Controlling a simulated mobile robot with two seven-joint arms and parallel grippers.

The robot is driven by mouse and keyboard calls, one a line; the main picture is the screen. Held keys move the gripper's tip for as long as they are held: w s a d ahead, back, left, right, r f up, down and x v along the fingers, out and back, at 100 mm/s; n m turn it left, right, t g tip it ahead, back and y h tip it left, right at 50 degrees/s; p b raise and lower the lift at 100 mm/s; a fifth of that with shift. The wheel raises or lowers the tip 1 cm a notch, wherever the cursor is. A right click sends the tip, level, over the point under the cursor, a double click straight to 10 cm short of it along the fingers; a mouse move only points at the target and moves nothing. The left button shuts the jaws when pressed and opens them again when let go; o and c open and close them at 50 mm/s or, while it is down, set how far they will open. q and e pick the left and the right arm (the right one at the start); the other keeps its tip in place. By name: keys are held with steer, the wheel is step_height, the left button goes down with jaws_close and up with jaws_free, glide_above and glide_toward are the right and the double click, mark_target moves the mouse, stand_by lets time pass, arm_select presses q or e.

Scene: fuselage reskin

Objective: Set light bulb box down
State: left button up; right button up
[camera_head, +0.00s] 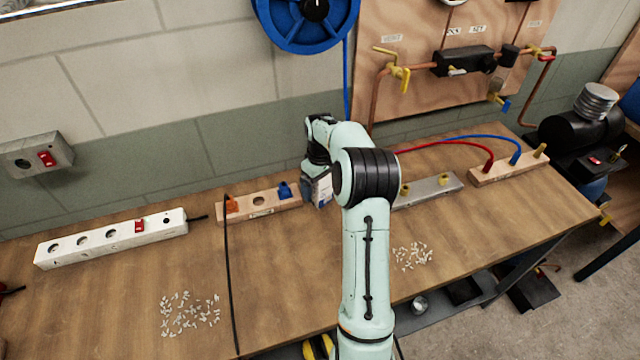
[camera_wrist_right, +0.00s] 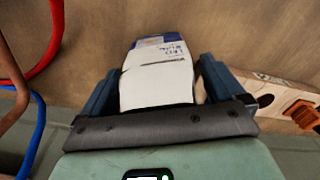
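The light bulb box (camera_head: 322,188) is white with a blue end and shows beside my right gripper (camera_head: 310,192), low over the back of the workbench. In the right wrist view the box (camera_wrist_right: 158,80) sits between the two dark blue fingers of my right gripper (camera_wrist_right: 160,75), which is shut on it. I cannot tell whether the box's underside touches the bench. My forearm hides part of the box and gripper in the head view. My left gripper is not in view.
A wooden block with orange and blue sockets (camera_head: 258,204) lies just left of the box. A metal bar (camera_head: 428,190) lies to the right. A white power strip (camera_head: 110,240) and small white scraps (camera_head: 190,314) lie on the workbench (camera_head: 130,290).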

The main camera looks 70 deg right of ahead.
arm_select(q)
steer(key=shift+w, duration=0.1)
arm_select(e)
steer(key=shift+r, duration=0.1)
steer(key=shift+r, duration=0.3)
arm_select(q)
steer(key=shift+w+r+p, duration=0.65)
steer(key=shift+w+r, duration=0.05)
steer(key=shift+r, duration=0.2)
arm_select(e)
step_height(320, 180, up, 12)
steer(key=shift+f, duration=0.2)
